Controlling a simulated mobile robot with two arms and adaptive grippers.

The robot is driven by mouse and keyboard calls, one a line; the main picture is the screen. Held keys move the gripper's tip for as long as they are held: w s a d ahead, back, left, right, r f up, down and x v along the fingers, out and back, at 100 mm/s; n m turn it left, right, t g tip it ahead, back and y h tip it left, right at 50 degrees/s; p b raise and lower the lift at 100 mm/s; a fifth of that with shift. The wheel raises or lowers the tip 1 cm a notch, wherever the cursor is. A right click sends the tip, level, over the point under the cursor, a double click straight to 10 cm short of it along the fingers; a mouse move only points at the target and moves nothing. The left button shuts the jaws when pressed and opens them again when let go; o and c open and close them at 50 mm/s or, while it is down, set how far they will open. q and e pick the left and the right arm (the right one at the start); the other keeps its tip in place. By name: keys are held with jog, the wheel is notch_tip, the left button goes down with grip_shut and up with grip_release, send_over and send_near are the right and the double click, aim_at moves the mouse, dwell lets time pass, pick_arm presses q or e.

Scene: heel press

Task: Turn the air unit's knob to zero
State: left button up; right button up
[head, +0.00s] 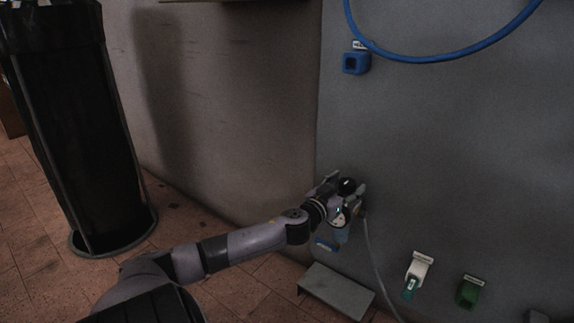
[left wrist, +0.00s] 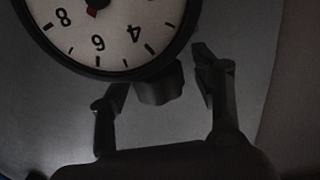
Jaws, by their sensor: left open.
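The air unit is on the grey panel in the head view, with a black knob (head: 347,185) on top, a round white gauge (head: 338,218) and a bluish bowl (head: 342,236) below. My left gripper (head: 346,189) is open, its fingers on either side of the knob. In the left wrist view the fingers (left wrist: 161,76) are apart, with the dark knob (left wrist: 159,86) between them, partly hidden behind the gauge (left wrist: 100,42). I cannot tell whether they touch it. The gauge shows 8, 6 and 4; its red needle is cut off at the top. My right gripper is not in view.
A grey hose (head: 372,255) runs down from the unit. A grey step (head: 336,291) juts out below.

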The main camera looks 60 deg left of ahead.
pick_arm(q)
jog(key=p+v, duration=0.6)
jog(key=v, duration=1.1)
jog(key=s+d+f+g+p, duration=0.1)
jog(key=s+f+g+p, duration=0.2)
jog(key=f+p, duration=0.5)
jog(key=s+d+f+g+p, duration=0.1)
jog(key=s+f+g+p, duration=0.3)
jog(key=f+p, duration=0.4)
jog(key=shift+s+d+f+g+h+p, duration=0.15)
jog(key=shift+s+f+g+h+p, duration=0.15)
jog(key=shift+s, duration=0.15)
